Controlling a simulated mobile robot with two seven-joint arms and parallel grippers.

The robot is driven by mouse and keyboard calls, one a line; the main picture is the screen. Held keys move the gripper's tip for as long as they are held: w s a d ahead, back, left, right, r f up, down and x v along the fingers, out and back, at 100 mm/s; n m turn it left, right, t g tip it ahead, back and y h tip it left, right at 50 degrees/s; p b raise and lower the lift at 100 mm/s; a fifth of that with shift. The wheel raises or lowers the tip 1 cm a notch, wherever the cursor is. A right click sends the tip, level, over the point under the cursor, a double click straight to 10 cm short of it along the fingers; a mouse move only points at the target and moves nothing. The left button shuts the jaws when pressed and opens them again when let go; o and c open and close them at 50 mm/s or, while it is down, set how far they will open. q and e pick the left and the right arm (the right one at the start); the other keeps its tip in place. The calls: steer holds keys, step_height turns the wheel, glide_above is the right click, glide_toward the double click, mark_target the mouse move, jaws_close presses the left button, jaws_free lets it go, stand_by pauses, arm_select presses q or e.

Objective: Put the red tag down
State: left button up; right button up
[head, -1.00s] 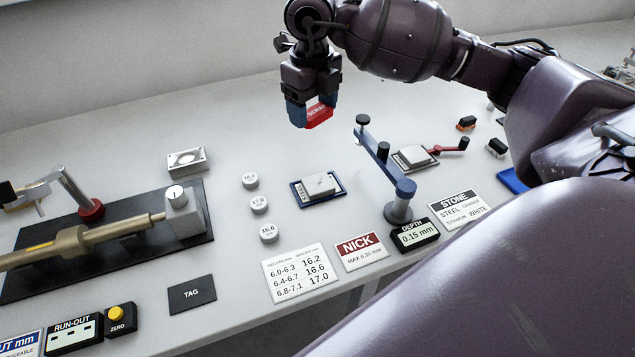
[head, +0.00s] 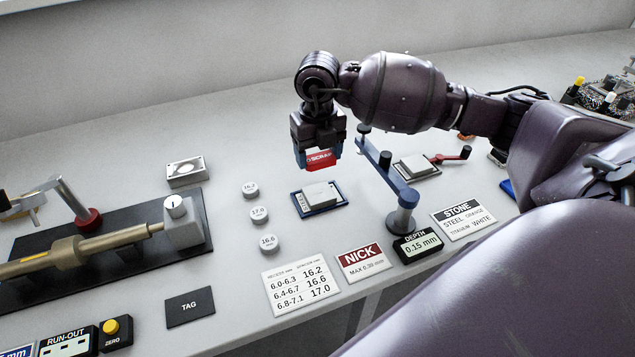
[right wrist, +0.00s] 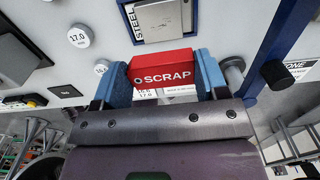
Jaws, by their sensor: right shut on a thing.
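The red tag (head: 321,160), lettered "SCRAP", is held between the blue fingertips of my right gripper (head: 319,163). In the right wrist view the red tag (right wrist: 161,69) sits between the two blue fingers, its lettering facing the camera. The right gripper is shut on it and holds it above the bench, just behind the blue-edged stone tray in the head view. A black square pad marked "TAG" (head: 190,307) lies bare at the front of the bench, to the left of and nearer than the gripper. My left gripper is not in view.
Three round weights marked 16.2, 17.0 and 16.6 (head: 268,243) stand between pad and gripper. The stone tray (head: 341,207) lies below the gripper, a blue-armed gauge stand (head: 405,196) to its right. A shaft fixture (head: 30,300) fills the left. White cards (head: 300,286) line the front.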

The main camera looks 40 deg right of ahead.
mark_target(318, 191)
step_height(318, 191, down, 2)
steer(key=shift+f, duration=0.15)
step_height(318, 191, down, 5)
steer(key=shift+f+b, duration=0.2)
steer(key=shift+b, duration=0.15)
steer(key=shift+f, duration=0.35)
steer(key=shift+f, duration=0.15)
steer(key=o, duration=0.9)
